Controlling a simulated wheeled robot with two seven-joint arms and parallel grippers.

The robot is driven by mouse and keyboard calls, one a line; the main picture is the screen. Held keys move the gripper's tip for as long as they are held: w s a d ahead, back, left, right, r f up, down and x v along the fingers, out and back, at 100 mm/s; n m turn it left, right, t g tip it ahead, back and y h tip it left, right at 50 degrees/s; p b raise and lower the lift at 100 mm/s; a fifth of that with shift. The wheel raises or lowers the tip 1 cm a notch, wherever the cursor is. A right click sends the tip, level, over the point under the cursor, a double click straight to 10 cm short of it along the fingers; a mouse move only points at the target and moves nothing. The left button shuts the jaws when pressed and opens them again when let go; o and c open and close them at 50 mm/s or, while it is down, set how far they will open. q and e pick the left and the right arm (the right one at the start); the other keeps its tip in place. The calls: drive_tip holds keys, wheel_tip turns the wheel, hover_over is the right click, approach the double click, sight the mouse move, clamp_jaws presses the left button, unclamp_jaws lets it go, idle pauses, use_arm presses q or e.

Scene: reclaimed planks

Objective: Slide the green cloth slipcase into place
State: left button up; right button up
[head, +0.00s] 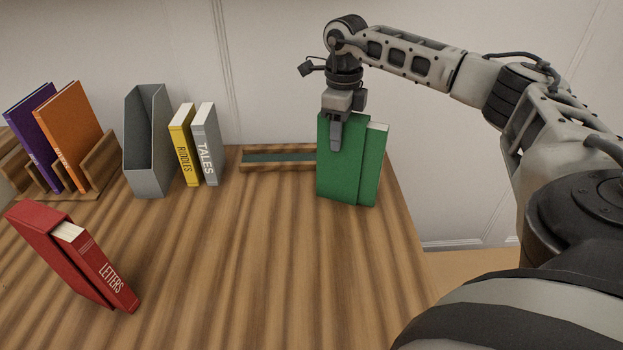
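The green cloth slipcase (345,180) stands upright near the right end of the table, at the right end of a low wooden tray (250,168) with a dark lining. A green book (374,170) sticks out of its right side, with pale page edges showing at the top. My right gripper (336,135) comes down from above, with one finger against the slipcase's near face; the other finger is hidden behind it. It looks shut on the slipcase. The slipcase hides the tray's right end, and I cannot tell whether its base touches the table. My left gripper is not in view.
A red slipcase (45,225) with a red book (105,268) stands at front left. A wooden rack (100,160) holds purple (30,125) and orange (70,130) books. A grey file holder (150,180), yellow book (183,145) and grey book (207,145) stand behind. The table's middle is clear.

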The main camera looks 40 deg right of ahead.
drive_tip(key=o, duration=0.6)
drive_tip(key=shift+c, duration=0.2)
wheel_tip(320, 180, up, 7)
drive_tip(key=p, duration=0.6)
drive_tip(key=shift+p, duration=0.35)
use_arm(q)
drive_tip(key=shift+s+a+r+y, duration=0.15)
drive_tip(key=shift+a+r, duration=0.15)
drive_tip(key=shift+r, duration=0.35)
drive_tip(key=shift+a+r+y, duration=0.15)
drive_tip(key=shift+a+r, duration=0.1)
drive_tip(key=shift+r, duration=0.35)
use_arm(e)
drive_tip(key=o, duration=0.6)
drive_tip(key=shift+c, duration=0.2)
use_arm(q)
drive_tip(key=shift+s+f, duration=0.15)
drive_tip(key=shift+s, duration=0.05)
use_arm(e)
wheel_tip(320, 180, up, 8)
drive_tip(key=shift+f, duration=0.25)
drive_tip(key=shift+s, duration=0.1)
